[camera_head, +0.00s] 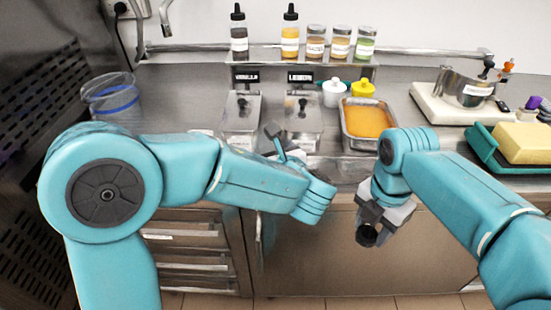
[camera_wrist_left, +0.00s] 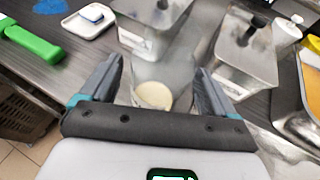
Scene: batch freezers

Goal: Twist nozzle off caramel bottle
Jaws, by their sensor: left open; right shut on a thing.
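My left gripper (camera_head: 281,142) is over the counter near the front of the lidded steel bins, partly hidden by its own arm. In the left wrist view it (camera_wrist_left: 158,72) is open. A clear vessel with a cream-coloured round bottom or content (camera_wrist_left: 153,95) shows between and beyond the fingers; I cannot tell whether they touch it. My right gripper (camera_head: 383,214) is shut on a dark round-ended thing (camera_head: 367,237), held in front of the counter edge. Its label is not visible, so I cannot tell whether it is the caramel bottle or its nozzle.
Lidded steel bins (camera_head: 240,112) (camera_head: 303,116) stand behind my left gripper. A tray of orange stuff (camera_head: 367,120) is beside them. A dark vanilla bottle (camera_head: 239,38), an amber bottle (camera_head: 290,38) and several jars line the shelf. A clear tub (camera_head: 110,97) is at left.

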